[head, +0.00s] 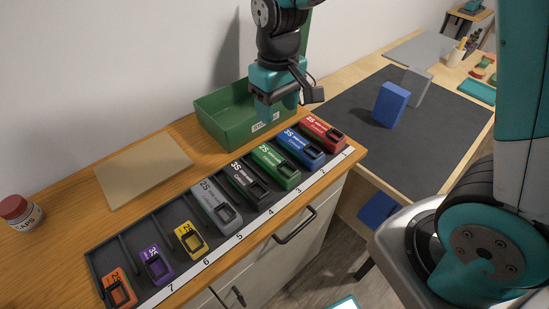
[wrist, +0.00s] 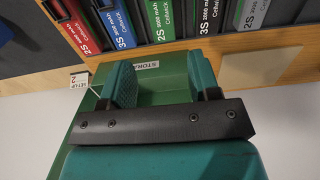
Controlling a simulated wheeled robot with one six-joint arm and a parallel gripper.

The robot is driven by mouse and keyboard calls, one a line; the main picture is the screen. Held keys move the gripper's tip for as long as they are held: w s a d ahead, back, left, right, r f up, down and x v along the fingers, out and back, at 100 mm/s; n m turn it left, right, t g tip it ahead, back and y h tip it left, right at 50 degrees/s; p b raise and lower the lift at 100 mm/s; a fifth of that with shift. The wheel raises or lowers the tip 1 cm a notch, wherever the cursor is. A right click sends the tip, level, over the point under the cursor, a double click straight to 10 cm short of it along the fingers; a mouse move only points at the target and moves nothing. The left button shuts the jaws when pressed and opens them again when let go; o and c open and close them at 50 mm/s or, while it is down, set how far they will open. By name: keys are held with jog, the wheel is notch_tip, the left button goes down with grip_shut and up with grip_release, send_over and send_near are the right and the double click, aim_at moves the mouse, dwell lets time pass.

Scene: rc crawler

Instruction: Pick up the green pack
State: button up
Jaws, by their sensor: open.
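The green pack (head: 276,165) lies in the black rack on the wooden counter, between a blue pack (head: 303,149) and a black pack (head: 247,184). It also shows at the top of the wrist view (wrist: 163,20), partly cut off by the frame. My gripper (head: 277,110) is open, over the green storage bin and behind the green pack in the head view. In the wrist view my two teal fingers (wrist: 162,82) are apart, with the bin below them and no pack between them.
The rack (head: 133,242) also holds red, grey, yellow, purple and orange packs. The green bin (head: 219,130) stands behind it. A tan board (head: 143,170) and a red-lidded jar (head: 20,213) are to the left. Blue and grey blocks stand on the dark mat (head: 447,128) at right.

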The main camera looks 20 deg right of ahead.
jog(key=p, duration=0.2)
send_near(275, 161)
notch_tip(275, 161, down, 5)
jog(key=shift+s+f, duration=0.1)
jog(key=shift+f, duration=0.1)
jog(key=shift+a+f+p, duration=0.1)
jog(key=shift+f+p, duration=0.95)
jog(key=shift+f, duration=1.55)
jog(key=shift+c, duration=0.2)
jog(key=c, duration=0.7)
